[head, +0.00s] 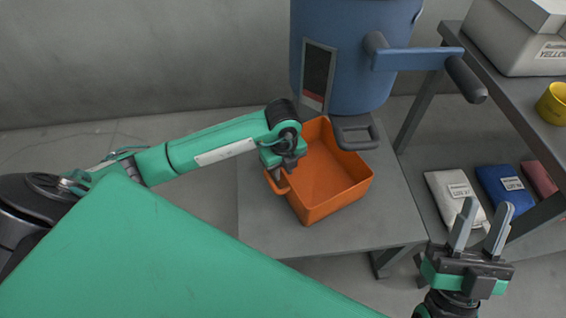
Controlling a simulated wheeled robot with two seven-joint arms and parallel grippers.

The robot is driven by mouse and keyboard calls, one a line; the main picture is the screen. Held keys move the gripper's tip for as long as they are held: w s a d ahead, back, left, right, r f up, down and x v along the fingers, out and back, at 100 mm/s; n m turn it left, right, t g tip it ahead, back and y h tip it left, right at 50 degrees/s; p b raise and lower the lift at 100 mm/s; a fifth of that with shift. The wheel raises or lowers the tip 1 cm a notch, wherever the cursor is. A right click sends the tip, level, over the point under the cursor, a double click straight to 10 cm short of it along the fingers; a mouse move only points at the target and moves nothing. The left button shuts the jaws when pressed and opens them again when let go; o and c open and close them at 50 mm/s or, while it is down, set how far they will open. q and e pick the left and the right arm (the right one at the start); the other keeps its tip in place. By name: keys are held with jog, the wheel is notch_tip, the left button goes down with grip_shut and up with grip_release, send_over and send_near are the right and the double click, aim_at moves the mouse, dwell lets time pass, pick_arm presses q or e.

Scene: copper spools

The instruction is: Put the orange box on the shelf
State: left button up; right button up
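The orange box (330,182) is an open, empty bin. It stands on a grey low table (265,225) under a blue machine. My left gripper (287,164) is at the box's left rim, just above a loop-shaped handle (277,184). Its fingers are hidden, so I cannot tell whether they grip the box. My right gripper (480,228) is at the lower right, pointing up, with its two fingers apart and nothing between them. A dark grey shelf rack (509,84) stands at the right, with an upper board and a lower level.
The blue machine (342,75) has a lever arm (425,60) reaching right, near the rack. A pale lidded box (515,42) and a yellow cup (554,103) stand on the upper board. White (457,197) and blue (505,190) bags lie below. The table's front left is bare.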

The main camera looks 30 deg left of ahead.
jog(key=shift+w+a+f+g+h, duration=0.2)
jog(key=shift+w+f+g, duration=0.1)
jog(key=shift+f+g, duration=0.15)
jog(key=shift+w+a+f+g+h, duration=0.1)
jog(key=shift+w+a+f+g, duration=0.2)
jog(key=shift+f, duration=0.25)
jog(key=shift+d, duration=0.1)
